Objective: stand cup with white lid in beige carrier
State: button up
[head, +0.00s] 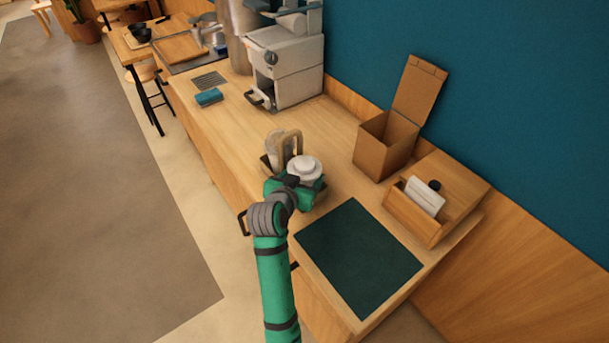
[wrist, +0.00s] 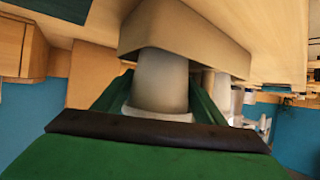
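The cup with the white lid (head: 304,168) stands about upright at my gripper (head: 297,184). In the wrist view, the pale cup (wrist: 160,82) is between the two green fingers of my gripper (wrist: 160,98), which appear to touch its sides. The beige carrier (head: 291,138) shows its upright handle behind the cup; its wall fills the upper middle of the wrist view (wrist: 185,30). That wall hides the cup's lower end, which appears to be inside the carrier; whether it rests on the bottom is hidden. Another greyish cup (head: 273,145) stands on the handle's far side.
A dark mat (head: 358,256) lies at the near right of the counter. An open cardboard box (head: 384,145) and a wooden holder (head: 414,215) stand along the wall. A coffee machine (head: 287,65) and blue cloth (head: 209,97) are farther back.

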jog(key=shift+r, duration=0.1)
jog(key=shift+s+r, duration=0.1)
jog(key=shift+r, duration=0.05)
jog(key=v, duration=1.1)
jog(key=shift+s+a+r, duration=0.1)
jog(key=shift+s+a, duration=0.05)
jog(key=shift+s, duration=0.2)
